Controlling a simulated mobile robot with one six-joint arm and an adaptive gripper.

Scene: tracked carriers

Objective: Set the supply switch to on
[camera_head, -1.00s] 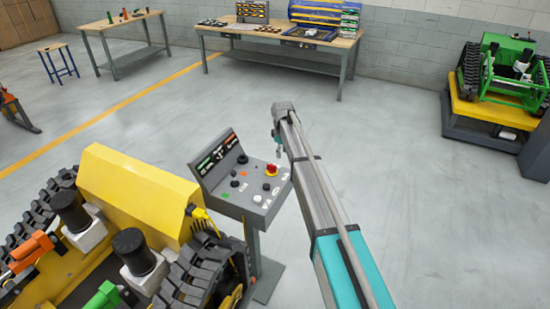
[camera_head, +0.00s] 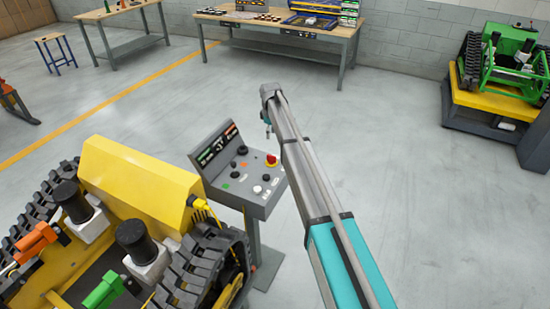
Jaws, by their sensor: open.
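A grey control console (camera_head: 258,208) stands on a post at the centre of the view, with a sloped panel and an upright back panel. It carries a red mushroom button (camera_head: 271,160) on a yellow base, black knobs (camera_head: 243,150), and small white, green and orange controls. The labels are too small to read, so I cannot tell which control is the supply switch or how it is set. My gripper (camera_head: 268,131) is open and small in view. It hangs at the arm's far end and appears just above the panel's far right edge, apart from the controls and empty.
A yellow tracked carrier (camera_head: 135,180) with black tracks stands close to the console's left. A green tracked carrier (camera_head: 515,60) sits on a yellow and grey platform at the right. Workbenches (camera_head: 285,42) line the back. The floor between is clear.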

